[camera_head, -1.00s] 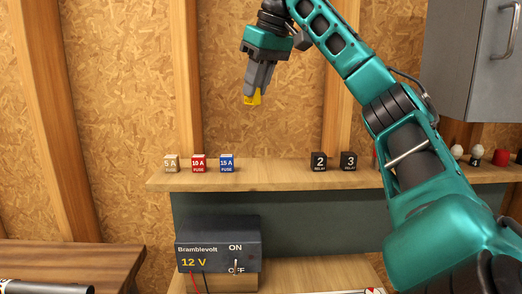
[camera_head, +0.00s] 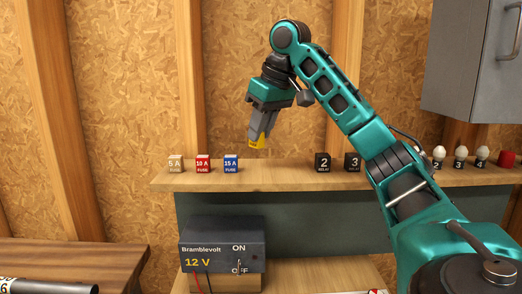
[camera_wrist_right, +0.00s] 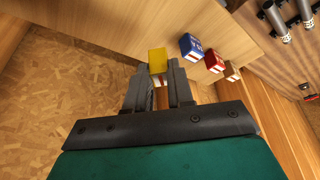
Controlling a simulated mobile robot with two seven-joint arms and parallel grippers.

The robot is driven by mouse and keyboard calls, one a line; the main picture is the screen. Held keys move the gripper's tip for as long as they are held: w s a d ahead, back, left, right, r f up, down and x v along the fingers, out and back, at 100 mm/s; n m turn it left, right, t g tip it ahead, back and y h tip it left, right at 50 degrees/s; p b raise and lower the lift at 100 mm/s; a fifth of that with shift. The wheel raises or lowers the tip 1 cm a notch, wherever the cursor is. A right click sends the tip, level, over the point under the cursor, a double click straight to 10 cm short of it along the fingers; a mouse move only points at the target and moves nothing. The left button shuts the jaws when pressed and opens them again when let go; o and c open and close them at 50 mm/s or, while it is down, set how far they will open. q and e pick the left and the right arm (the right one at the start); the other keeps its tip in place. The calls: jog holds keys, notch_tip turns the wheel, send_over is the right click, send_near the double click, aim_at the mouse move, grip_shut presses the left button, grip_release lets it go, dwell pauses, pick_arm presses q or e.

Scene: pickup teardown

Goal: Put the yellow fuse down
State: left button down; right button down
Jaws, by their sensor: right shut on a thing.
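The yellow fuse (camera_head: 257,141) is between the fingertips of my right gripper (camera_head: 260,134), which is shut on it. In the head view it hangs tilted above the wooden shelf (camera_head: 285,177), to the right of the blue 15 A fuse (camera_head: 231,163). The right wrist view shows the fuse (camera_wrist_right: 157,58) at the finger ends with the blue fuse (camera_wrist_right: 192,46) beside it; a gap to the shelf is hard to judge there. My left gripper is not in view.
A red 10 A fuse (camera_head: 203,163) and a beige 5 A fuse (camera_head: 176,163) stand left of the blue one. Black relays 2 (camera_head: 322,162) and 3 (camera_head: 353,162) stand to the right. The shelf between the blue fuse and relay 2 is clear. A 12 V power supply (camera_head: 222,250) sits below.

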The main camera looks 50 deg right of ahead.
aim_at(262, 147)
jog(key=shift+f, duration=2.55)
jog(key=shift+f, duration=0.1)
jog(key=c, duration=1)
grip_release()
jog(key=shift+v, duration=6.1)
jog(key=shift+w, duration=0.1)
